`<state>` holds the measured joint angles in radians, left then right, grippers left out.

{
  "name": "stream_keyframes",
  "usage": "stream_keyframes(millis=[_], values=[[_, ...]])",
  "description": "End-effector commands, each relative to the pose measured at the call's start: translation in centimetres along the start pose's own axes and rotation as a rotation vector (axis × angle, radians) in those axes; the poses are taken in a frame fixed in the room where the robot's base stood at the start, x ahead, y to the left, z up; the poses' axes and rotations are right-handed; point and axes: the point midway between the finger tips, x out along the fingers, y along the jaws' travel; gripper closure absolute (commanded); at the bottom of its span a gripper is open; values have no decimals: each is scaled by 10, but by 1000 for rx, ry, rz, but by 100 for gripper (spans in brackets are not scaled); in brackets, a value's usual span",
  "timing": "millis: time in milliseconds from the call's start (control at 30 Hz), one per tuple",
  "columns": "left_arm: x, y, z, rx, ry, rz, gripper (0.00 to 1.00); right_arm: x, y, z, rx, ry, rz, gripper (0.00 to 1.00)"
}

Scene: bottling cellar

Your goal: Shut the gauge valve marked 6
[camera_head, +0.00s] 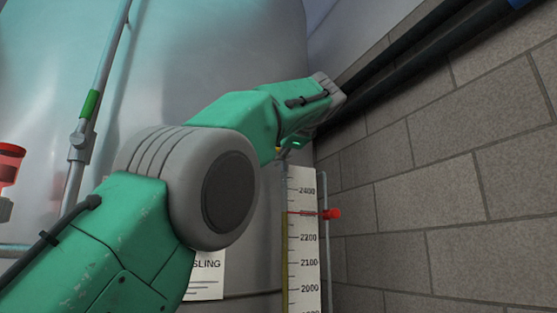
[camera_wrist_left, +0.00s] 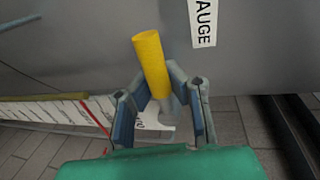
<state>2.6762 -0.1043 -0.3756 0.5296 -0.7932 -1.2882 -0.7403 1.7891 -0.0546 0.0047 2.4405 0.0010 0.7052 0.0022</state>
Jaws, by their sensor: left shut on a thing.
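My left arm comes in from the lower left in the head view and reaches up past the top of the level gauge (camera_head: 304,262); the gripper itself is hidden there. In the left wrist view my left gripper (camera_wrist_left: 159,84) is shut on a yellow valve handle (camera_wrist_left: 150,55), with one finger on each side of its lower part. The handle points up and slightly left in that picture. A white label (camera_wrist_left: 203,20) ending in "AUGE" is on the grey tank wall beyond it. I see no number 6. My right gripper is in neither view.
A red knob (camera_head: 331,214) sits beside the gauge's thin pipe. A block wall (camera_head: 460,180) stands close on the right, with dark pipes (camera_head: 420,65) above. A thin pipe with a green sleeve (camera_head: 90,103) and a red fitting (camera_head: 10,165) are at the left.

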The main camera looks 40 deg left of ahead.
Motion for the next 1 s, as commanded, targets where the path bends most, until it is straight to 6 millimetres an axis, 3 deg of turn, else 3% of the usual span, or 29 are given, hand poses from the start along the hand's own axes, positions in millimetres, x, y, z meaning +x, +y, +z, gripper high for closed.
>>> stream_keyframes(millis=[333,400,433,767,1000], values=[[-1,3,-3,7,5,4,100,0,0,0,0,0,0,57],[-1,2,-3,6,4,4,69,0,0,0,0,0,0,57],[-1,2,-3,6,4,3,63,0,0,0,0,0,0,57],[1,0,0,1,3,2,63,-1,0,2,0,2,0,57],[-32,0,-1,2,4,-2,63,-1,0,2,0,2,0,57]])
